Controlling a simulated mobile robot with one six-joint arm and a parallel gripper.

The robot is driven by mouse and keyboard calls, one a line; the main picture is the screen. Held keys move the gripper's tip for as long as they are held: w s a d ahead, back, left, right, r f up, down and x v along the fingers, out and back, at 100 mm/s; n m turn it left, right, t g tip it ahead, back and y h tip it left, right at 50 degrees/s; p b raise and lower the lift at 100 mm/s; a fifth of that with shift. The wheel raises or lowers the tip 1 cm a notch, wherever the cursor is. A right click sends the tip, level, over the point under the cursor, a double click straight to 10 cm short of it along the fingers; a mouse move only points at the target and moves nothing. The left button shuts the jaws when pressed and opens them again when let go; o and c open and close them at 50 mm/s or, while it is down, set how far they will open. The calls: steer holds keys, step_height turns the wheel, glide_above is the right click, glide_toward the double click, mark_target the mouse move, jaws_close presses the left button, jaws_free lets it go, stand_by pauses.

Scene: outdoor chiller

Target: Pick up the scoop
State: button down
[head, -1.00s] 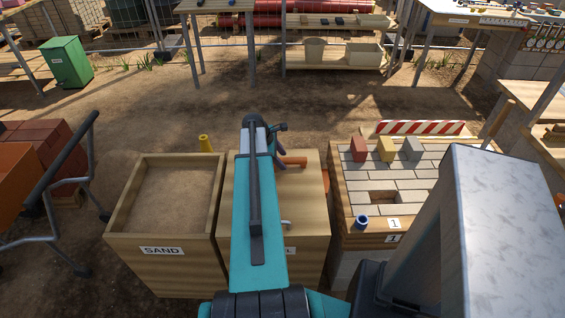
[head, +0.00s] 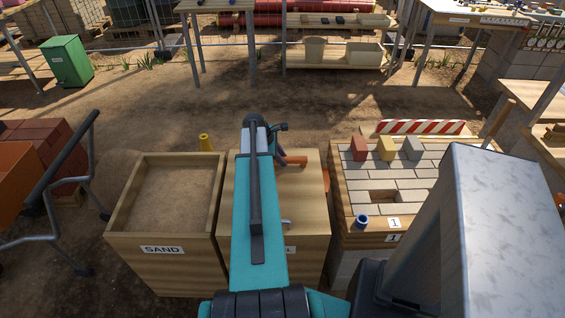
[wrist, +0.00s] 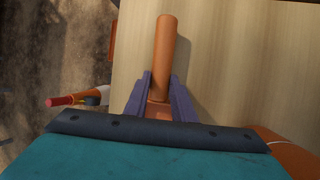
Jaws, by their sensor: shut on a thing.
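The scoop shows as an orange-brown round handle (wrist: 165,45) in the wrist view, lying over the pale wooden top. Its handle also shows in the head view (head: 296,160), just right of the end of my arm. My gripper (wrist: 160,95) has its purple fingers on both sides of the handle, shut on it. The rest of the scoop is hidden behind my wrist. I cannot tell whether the scoop touches the wood.
The wooden box (head: 312,215) is under my arm. An orange thing (wrist: 290,152) is at the wrist view's lower right.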

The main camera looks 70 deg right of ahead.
steer(key=shift+r, duration=0.2)
step_height(320, 180, up, 10)
steer(key=b, duration=0.1)
steer(key=shift+f, duration=0.15)
stand_by(0.6)
stand_by(0.4)
steer(key=c, duration=2.4)
jaws_free()
jaws_close()
